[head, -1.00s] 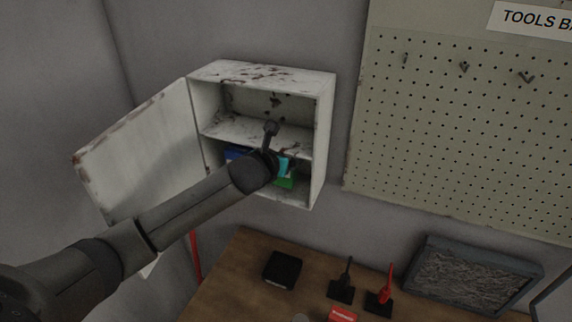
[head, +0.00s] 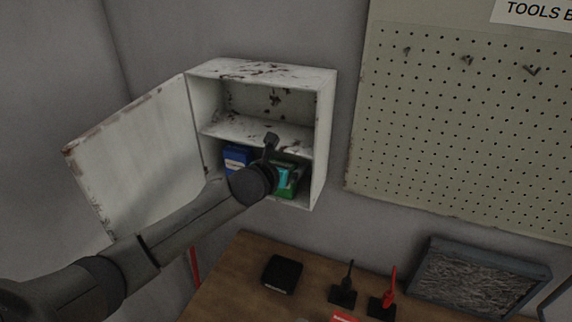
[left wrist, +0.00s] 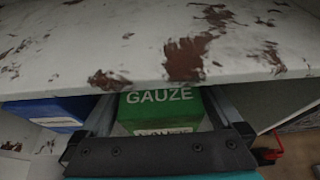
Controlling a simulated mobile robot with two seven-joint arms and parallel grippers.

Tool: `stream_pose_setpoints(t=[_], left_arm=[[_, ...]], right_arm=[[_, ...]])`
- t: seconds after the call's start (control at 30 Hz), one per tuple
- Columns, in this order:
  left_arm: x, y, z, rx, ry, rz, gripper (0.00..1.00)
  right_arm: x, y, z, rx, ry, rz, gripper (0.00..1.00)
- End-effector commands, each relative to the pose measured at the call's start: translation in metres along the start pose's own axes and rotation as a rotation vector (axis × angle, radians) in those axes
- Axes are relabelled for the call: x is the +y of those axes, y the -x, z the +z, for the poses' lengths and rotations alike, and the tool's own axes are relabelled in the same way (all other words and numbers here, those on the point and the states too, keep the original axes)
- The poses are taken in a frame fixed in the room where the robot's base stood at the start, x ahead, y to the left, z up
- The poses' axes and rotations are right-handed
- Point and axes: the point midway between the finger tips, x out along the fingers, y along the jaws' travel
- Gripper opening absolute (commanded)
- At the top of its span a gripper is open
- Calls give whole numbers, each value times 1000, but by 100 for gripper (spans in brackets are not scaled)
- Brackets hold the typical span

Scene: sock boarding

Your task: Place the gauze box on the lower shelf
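The green gauze box (head: 299,176) is in the lower compartment of the white wall cabinet (head: 326,120), towards its right side. It is partly hidden behind my left gripper (head: 284,178). In the left wrist view the gauze box (left wrist: 160,108), marked GAUZE, sits between my left gripper's two fingers (left wrist: 163,112). The lower shelf's contact with the box is hidden. My right gripper is not in view.
A blue box (head: 237,157) stands on the left of the lower compartment. The middle shelf (head: 260,130) lies just above the gripper and is bare. The cabinet door (head: 140,160) hangs open to the left. A wooden bench (head: 235,275) below holds several things.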

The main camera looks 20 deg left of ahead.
Motion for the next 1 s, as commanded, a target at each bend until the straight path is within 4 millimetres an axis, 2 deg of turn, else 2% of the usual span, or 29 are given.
stream_pose_setpoints(t=[0.17, 0.37, 1.0], left_arm=[[0, 1, 3, -2, 0, 0, 100], [1, 15, 3, -1, -2, 0, 100], [1, 103, 2, 0, -3, 1, 100]], right_arm=[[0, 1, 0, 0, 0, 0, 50], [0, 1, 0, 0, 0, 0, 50], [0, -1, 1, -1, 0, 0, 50]])
